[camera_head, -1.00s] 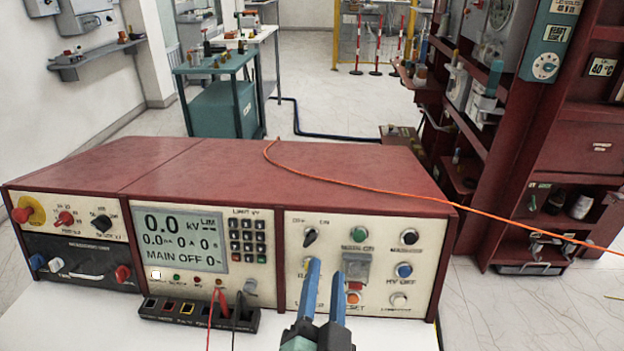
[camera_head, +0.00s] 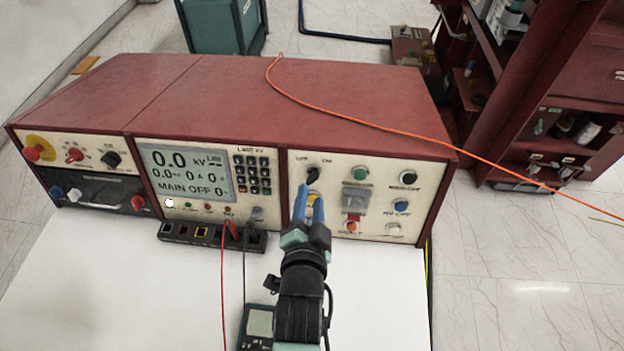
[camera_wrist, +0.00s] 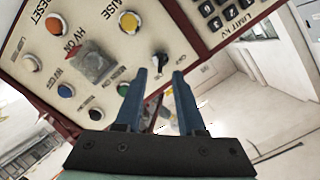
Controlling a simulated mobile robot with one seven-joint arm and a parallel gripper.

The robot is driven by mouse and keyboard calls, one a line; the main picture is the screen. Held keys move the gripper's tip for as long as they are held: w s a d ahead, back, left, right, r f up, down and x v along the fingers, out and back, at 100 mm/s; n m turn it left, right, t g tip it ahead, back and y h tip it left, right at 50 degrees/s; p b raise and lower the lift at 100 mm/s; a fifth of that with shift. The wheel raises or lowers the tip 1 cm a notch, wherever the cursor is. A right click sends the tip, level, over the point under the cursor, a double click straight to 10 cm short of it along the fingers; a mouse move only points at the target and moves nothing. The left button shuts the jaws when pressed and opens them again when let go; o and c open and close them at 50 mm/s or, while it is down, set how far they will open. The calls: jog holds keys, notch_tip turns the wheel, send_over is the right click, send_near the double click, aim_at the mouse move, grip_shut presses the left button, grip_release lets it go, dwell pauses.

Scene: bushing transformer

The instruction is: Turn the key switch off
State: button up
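The key switch (camera_head: 313,174) is a small black knob under the OFF and ON labels, at the upper left of the red console's right panel. Its pointer seems to lean up and right, toward ON. My gripper (camera_head: 310,193) has blue fingers and is just below and in front of the switch in the head view. In the wrist view the fingers (camera_wrist: 160,74) are apart, with the dark knob (camera_wrist: 159,62) showing between and just beyond the tips. I cannot tell whether they touch it. The console display (camera_head: 188,170) reads MAIN OFF.
A yellow button (camera_head: 312,200) lies partly behind my fingers, below the switch. A green button (camera_head: 359,174) and a grey cover (camera_head: 355,199) are to the right. An orange cable (camera_head: 360,127) crosses the console top. Red and black leads and a meter (camera_head: 258,325) lie on the white table.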

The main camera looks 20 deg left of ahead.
aim_at(312, 182)
jog(key=shift+x, duration=2.75)
grip_shut()
